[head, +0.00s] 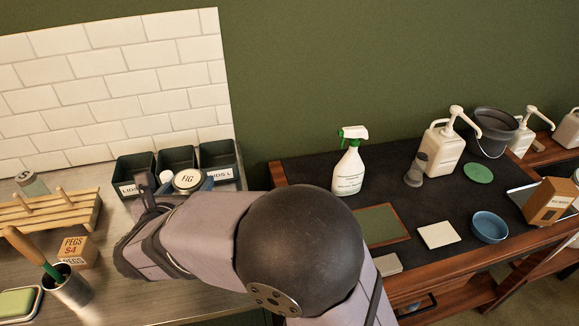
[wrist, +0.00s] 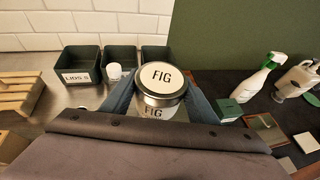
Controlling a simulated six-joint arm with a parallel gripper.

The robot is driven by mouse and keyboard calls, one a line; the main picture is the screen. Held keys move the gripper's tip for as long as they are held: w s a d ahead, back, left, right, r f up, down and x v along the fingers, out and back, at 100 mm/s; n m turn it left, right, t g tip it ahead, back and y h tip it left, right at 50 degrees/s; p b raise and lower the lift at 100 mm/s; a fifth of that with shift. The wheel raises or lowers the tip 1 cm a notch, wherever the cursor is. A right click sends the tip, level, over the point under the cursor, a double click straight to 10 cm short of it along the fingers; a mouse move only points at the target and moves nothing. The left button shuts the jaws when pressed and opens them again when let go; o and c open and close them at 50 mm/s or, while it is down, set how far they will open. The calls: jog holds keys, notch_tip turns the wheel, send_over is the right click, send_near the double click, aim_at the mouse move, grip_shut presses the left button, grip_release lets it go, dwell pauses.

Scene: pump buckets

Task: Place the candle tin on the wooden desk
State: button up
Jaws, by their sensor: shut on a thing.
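The candle tin (head: 188,179) is round with a white lid marked FIG. It also shows in the wrist view (wrist: 161,76), with a FIG label on its side. My gripper (head: 187,184) is shut on the tin, with one blue-grey finger on each side (wrist: 160,100). It holds the tin in front of the dark bins, over the metal counter's right end; its exact height is hard to tell. The wooden desk (head: 310,172) with a black top and wood edges stands to the right. My arm hides the desk's near left part.
The metal counter (head: 150,295) carries bins (head: 133,168), a small white jar (head: 166,177), a peg rack (head: 50,212) and a pegs box (head: 75,251). The desk holds a spray bottle (head: 349,165), a framed green mat (head: 382,224), a white tile (head: 439,235), a blue bowl (head: 489,227) and pump bottles (head: 442,148).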

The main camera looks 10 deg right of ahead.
jog(key=s+d+m+g+h, duration=0.1)
jog(key=d+m+g+h, duration=0.3)
jog(key=d, duration=1.5)
jog(key=s+d+m+g+h, duration=0.2)
jog(key=d+m+h, duration=0.25)
jog(key=d, duration=1.35)
notch_tip(320, 180, down, 16)
jog(key=shift+w+m+b, duration=0.15)
jog(key=shift+m+b, duration=0.2)
jog(key=shift+b, duration=0.05)
jog(key=shift+f+p, duration=0.3)
jog(key=shift+f, duration=2.55)
jog(key=shift+f, duration=2.05)
